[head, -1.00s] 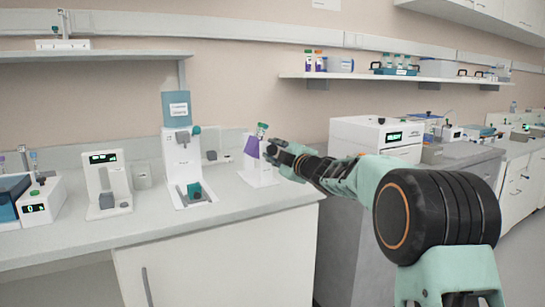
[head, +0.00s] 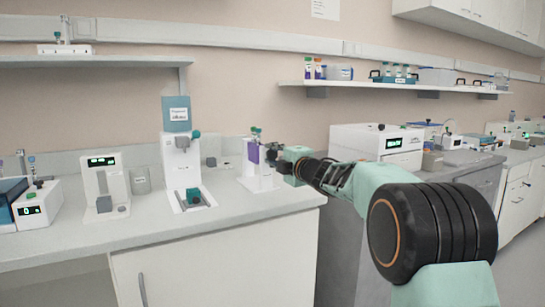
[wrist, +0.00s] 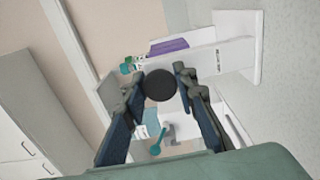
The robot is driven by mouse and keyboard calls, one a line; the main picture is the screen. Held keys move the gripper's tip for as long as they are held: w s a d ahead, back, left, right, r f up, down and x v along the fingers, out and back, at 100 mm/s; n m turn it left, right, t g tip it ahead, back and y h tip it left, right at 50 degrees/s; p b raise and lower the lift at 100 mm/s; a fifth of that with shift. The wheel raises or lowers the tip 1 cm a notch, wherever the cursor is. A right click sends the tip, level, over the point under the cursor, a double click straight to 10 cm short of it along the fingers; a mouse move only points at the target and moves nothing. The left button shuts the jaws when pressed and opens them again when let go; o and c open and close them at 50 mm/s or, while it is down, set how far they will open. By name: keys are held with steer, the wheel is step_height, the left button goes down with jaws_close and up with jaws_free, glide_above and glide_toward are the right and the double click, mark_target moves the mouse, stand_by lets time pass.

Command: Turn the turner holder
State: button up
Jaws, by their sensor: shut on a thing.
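The turner holder is a white stand (head: 265,181) with a purple panel (head: 253,152) near the right end of the counter. In the wrist view its purple part (wrist: 168,46) lies beyond the fingers, and teal-capped tube tops (wrist: 128,66) show to its left. A round black knob (wrist: 160,85) faces the wrist camera. My gripper (head: 276,154) is at the holder's right side. In the wrist view its two fingers (wrist: 161,92) are shut on the black knob, one on each side. The fingertips are small and partly hidden in the head view.
Left of the holder stands a white device (head: 186,172) with a teal knob and blue-grey box on top. Further left is a white device with a green display (head: 103,186). A wall shelf (head: 395,86) with tubes and racks hangs above. The counter front (head: 130,232) is clear.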

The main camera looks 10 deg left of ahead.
steer(key=o, duration=1.1)
steer(key=v, duration=1.2)
